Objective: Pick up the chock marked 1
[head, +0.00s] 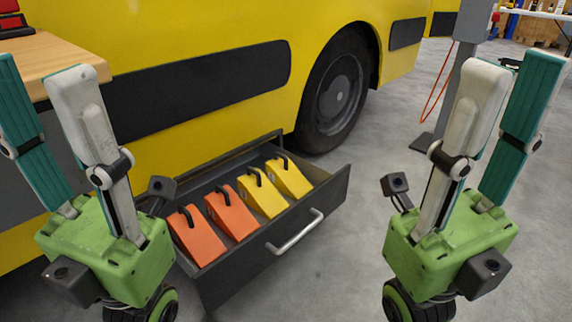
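Two orange chocks (196,237) (230,212) and two yellow chocks (262,194) (288,177), each with a black handle, lie in a row in an open dark drawer (328,197). I cannot make out a number on any of them, so I cannot tell which is marked 1. My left gripper (39,68) points up at the left, its two fingers apart and empty. Its body overlaps the drawer's left end in the picture. My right gripper (516,66) points up at the right, open and empty, apart from the drawer.
The drawer has a grey bar handle (295,232). Behind it stands a yellow vehicle (250,95) with a black wheel (338,90). A wooden tabletop (50,58) is at the upper left. A grey post (452,98) stands at the right. The floor (345,270) before the drawer is clear.

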